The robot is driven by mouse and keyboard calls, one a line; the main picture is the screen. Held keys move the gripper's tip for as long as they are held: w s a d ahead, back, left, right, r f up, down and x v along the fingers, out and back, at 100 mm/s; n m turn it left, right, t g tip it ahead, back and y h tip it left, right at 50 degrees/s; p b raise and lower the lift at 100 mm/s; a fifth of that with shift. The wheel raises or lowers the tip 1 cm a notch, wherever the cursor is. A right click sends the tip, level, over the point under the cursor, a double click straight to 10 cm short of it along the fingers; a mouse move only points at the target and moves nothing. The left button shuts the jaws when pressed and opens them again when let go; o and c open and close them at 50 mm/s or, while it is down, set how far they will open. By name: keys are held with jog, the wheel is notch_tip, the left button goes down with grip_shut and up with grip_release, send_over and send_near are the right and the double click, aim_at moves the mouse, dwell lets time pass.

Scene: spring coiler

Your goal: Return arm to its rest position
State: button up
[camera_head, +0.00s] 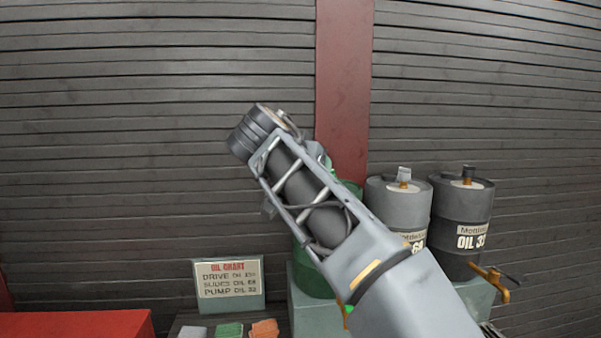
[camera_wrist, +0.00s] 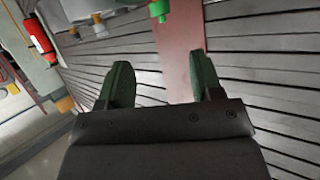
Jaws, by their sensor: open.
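My arm reaches up and to the left across the middle of the head view, in front of the oil drums. In the wrist view my gripper (camera_wrist: 162,85) shows two dark green fingers standing apart with nothing between them. The slatted wall and the red post lie beyond the fingers. In the head view the fingers are hidden or too small to make out behind the wrist.
Behind my arm stand a green drum (camera_head: 312,278), a grey drum (camera_head: 398,205) and a dark drum (camera_head: 461,215). An oil chart (camera_head: 228,280) stands at lower left by a red surface (camera_head: 75,324). The red post (camera_head: 343,85) rises behind. A fire extinguisher (camera_wrist: 40,40) shows in the wrist view.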

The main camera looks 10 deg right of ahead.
jog(key=s+d+f+n+g+y+p, duration=0.2)
jog(key=s+f, duration=0.5)
jog(key=f, duration=0.3)
jog(key=s+d+f+n+g+y+p, duration=0.1)
jog(key=s+d+f+n+g+y, duration=0.1)
jog(key=s+f, duration=0.4)
jog(key=s+d+f+n+g+y+p, duration=0.2)
jog(key=s+f, duration=0.5)
jog(key=f, duration=0.9)
jog(key=shift+s+d+f+n+g+y+p, duration=0.25)
jog(key=shift+s+d+n+g+y+p, duration=0.1)
jog(key=shift+d+n+g+y, duration=0.3)
